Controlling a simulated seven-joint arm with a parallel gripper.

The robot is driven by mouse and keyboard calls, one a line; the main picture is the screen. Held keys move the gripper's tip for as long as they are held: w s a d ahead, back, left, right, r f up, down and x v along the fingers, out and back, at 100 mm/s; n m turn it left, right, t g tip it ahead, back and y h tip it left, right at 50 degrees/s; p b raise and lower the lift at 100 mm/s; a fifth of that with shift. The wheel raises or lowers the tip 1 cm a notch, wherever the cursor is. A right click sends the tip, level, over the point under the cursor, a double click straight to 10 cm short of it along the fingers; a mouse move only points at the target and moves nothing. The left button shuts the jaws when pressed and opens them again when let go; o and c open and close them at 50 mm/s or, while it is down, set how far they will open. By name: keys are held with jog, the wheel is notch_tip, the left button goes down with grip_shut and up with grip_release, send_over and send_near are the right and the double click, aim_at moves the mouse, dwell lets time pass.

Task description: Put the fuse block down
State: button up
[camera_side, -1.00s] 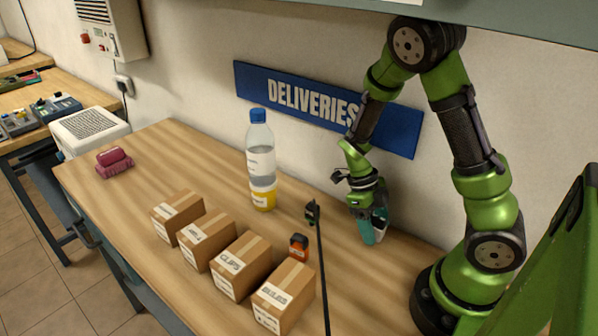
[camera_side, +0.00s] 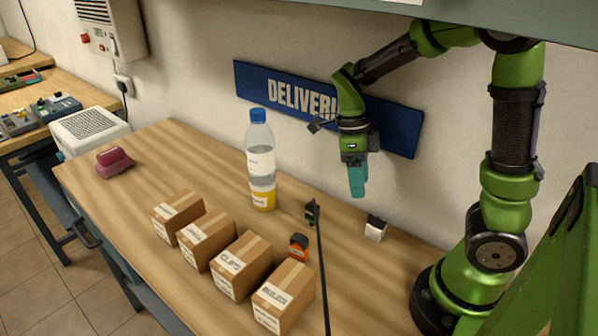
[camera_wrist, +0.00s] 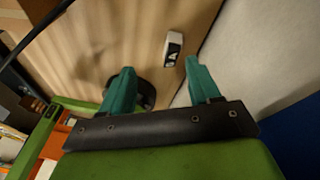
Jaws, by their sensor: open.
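The fuse block, which I take to be the small white block with a black top (camera_side: 376,228), stands on the wooden bench close to the wall. It also shows in the wrist view (camera_wrist: 173,48), lying beyond and between the fingertips. My gripper (camera_side: 358,192) hangs above the bench, up and to the left of the block in the side view, clear of it. Its teal fingers (camera_wrist: 160,70) are apart in the wrist view, with nothing between them.
A bottle (camera_side: 261,165) stands by the wall. Several cardboard boxes (camera_side: 242,265) line the front. Maroon blocks (camera_side: 114,161) lie far left.

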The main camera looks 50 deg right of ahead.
jog(key=s+a+r+n+t, duration=0.1)
jog(key=a+r+n+t, duration=0.3)
jog(key=n, duration=0.9)
jog(key=s+a+r+n+t+y, duration=0.1)
jog(key=a+r+n+t, duration=0.4)
jog(key=n, duration=0.9)
notch_tip(320, 180, up, 2)
jog(key=shift+s+a+r+n+t, duration=0.1)
jog(key=shift+s+a+n+t, duration=0.2)
jog(key=shift+s+t, duration=0.4)
